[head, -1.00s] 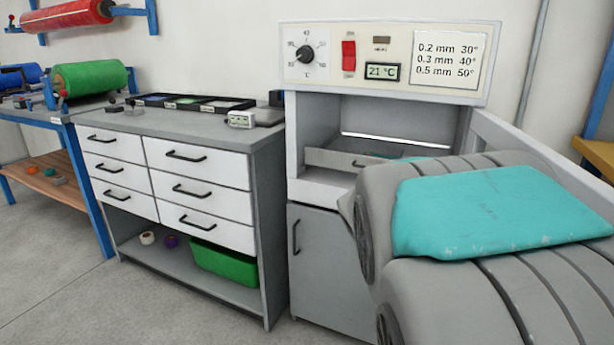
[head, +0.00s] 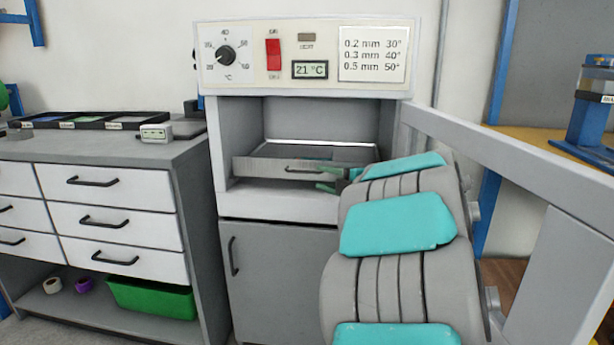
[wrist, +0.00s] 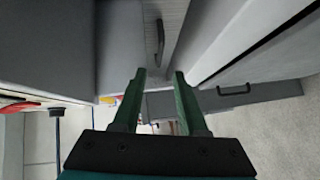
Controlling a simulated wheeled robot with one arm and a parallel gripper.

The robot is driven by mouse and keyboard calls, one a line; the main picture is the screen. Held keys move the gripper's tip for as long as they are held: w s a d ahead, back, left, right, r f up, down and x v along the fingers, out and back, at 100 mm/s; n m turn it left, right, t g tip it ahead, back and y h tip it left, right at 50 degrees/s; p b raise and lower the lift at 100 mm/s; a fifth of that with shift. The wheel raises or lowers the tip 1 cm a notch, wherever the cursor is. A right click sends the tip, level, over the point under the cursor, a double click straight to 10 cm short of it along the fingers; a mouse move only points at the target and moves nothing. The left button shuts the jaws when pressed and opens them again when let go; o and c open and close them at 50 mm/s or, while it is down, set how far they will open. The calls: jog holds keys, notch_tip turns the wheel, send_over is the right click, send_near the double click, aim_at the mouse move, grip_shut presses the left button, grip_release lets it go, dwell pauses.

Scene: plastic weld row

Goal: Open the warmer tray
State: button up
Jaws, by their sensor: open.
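The warmer is a grey cabinet with a control panel (head: 306,55) above an open bay. The warmer tray (head: 250,168) sits in the bay, a low grey front with a dark bar handle (head: 305,170). The handle also shows in the wrist view (wrist: 160,42). My gripper (head: 328,180) is by the right end of the handle, partly hidden by my arm. In the wrist view my gripper (wrist: 160,74) is open and empty. The handle lies ahead of its green fingertips, roughly in line with the gap, and not between them.
The warmer's lower door (head: 275,275) is shut. A drawer unit (head: 110,215) stands at the left, with a small device (head: 156,134) on top.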

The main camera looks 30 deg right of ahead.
aim_at(304, 172)
jog(key=x, duration=0.7)
jog(key=shift+w, duration=0.1)
grip_shut()
dwell(1.3)
